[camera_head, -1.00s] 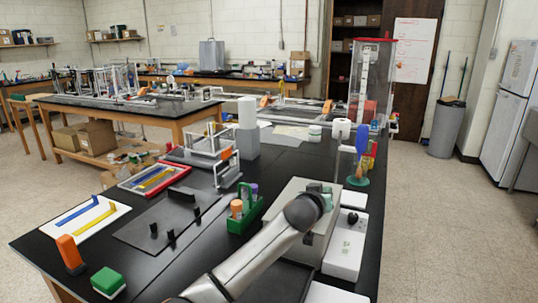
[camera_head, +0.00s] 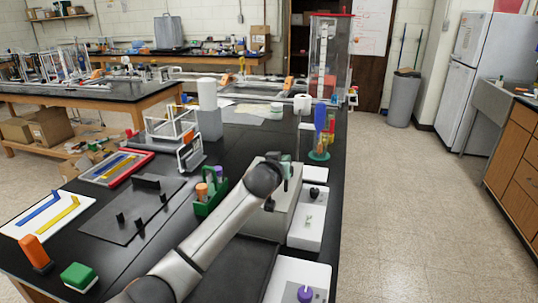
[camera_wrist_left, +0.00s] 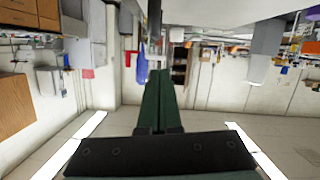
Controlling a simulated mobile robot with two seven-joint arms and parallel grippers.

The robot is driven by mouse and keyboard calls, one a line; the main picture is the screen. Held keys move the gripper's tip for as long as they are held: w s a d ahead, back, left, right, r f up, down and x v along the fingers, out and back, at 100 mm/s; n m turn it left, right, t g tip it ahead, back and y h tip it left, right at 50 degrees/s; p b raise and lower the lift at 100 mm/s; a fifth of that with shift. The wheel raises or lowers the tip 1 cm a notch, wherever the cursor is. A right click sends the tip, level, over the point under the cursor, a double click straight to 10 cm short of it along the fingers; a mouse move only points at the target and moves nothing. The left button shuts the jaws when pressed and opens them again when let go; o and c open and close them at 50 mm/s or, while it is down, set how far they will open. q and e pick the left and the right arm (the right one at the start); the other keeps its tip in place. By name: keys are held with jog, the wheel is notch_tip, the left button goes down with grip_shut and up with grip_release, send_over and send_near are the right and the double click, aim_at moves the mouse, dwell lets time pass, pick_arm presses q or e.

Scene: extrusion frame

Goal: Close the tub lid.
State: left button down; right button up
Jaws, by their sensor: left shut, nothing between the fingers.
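A beige-grey box (camera_head: 286,208), which may be the tub, stands on the black bench, partly hidden behind my left arm. I cannot make out a separate lid or tell how it stands. My left gripper (camera_head: 285,161) is at the top of this box in the head view; contact cannot be told. In the left wrist view, its dark green fingers (camera_wrist_left: 160,77) are together with nothing between them. A pale surface (camera_wrist_left: 235,10) lies close along the top of that view. My right gripper is not in view.
A green rack (camera_head: 210,206) with bottles stands left of the box. A white device (camera_head: 306,230) stands right of it, near the bench edge. A blue-handled tool (camera_head: 320,118) stands upright behind. Open floor (camera_head: 400,220) lies to the right.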

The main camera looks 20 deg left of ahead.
pick_arm(q)
jog(key=b+v, duration=0.1)
jog(key=v, duration=0.9)
jog(key=shift+r+b, duration=0.25)
jog(key=shift+b, duration=0.1)
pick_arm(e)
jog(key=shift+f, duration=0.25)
pick_arm(q)
jog(key=shift+a, duration=0.1)
